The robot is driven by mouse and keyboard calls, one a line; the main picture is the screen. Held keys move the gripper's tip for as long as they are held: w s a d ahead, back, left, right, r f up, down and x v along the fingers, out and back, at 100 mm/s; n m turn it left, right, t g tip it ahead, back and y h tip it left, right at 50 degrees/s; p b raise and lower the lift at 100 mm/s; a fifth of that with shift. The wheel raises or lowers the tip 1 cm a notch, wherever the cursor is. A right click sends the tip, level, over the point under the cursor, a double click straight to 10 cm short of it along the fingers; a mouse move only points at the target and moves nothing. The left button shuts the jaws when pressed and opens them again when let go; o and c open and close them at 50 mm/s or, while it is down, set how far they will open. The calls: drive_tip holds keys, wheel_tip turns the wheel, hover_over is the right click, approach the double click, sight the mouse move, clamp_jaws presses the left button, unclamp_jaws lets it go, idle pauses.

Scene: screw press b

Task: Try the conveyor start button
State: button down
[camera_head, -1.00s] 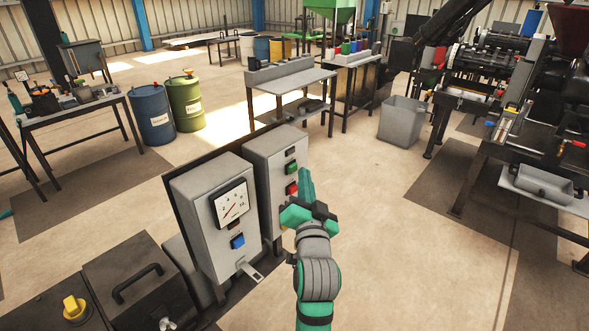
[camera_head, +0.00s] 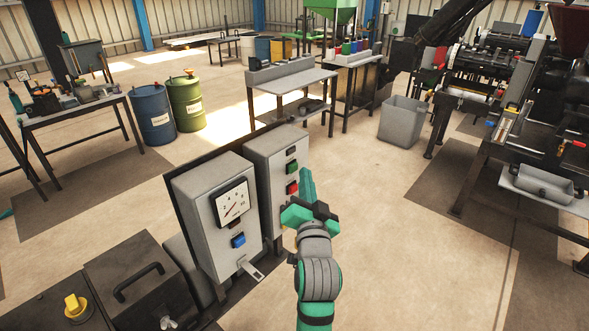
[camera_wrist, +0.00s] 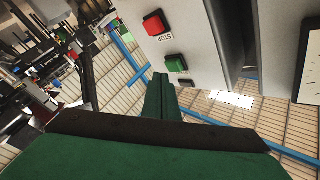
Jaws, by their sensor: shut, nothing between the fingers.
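The grey control box (camera_head: 276,143) has a black button (camera_head: 290,153) on top, a green button (camera_head: 292,167) below it and a red button (camera_head: 292,187) lower. The wrist view shows the green button (camera_wrist: 176,63) and the red button (camera_wrist: 154,22) marked STOP; the lettering by the green one is not readable. My gripper (camera_head: 306,174) is shut and empty, just right of the box face. In the wrist view its fingertips (camera_wrist: 161,78) are close beside the green button, seemingly apart from it; contact cannot be told for certain.
A second grey box (camera_head: 201,181) with a dial gauge (camera_head: 232,203) and a blue button (camera_head: 238,240) stands left of the control box. Open floor lies to the right.

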drive_tip(key=shift+a, duration=0.1)
drive_tip(key=shift+w+a, duration=0.25)
drive_tip(key=shift+w, duration=0.15)
drive_tip(key=shift+a, duration=0.3)
drive_tip(key=shift+w+a, duration=0.1)
drive_tip(key=shift+w, duration=0.05)
idle(0.9)
drive_tip(key=shift+s+d, duration=0.45)
drive_tip(key=shift+d, duration=0.25)
